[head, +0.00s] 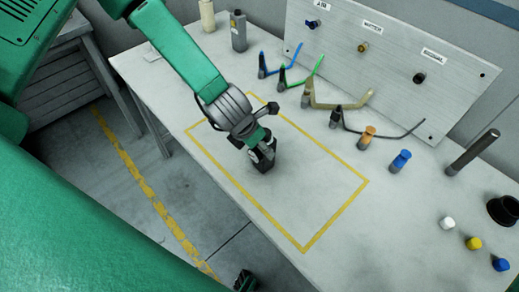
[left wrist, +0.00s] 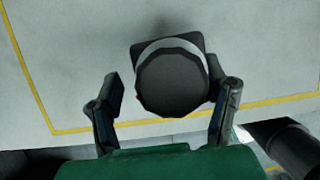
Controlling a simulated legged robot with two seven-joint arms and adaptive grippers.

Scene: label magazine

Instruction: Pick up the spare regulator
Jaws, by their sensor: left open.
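A dark round-topped unit with a pale grey band and a squarish dark base, which looks like the spare regulator, stands on the bench inside the yellow outline. It shows in the head view (head: 263,160), partly hidden by my left gripper (head: 260,134), and in the left wrist view (left wrist: 172,84). In the left wrist view my left gripper (left wrist: 167,96) is open, with one finger on each side of the unit's round top. The left finger has a visible gap to it; the right finger is very close, and contact cannot be told.
A panel (head: 390,62) with labelled ports stands along the back. Several fittings with coloured hoses stand before it. An orange-topped fitting (head: 366,138), a blue-topped fitting (head: 400,161) and a dark rod (head: 472,152) stand to the right. The outlined area's right part is clear.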

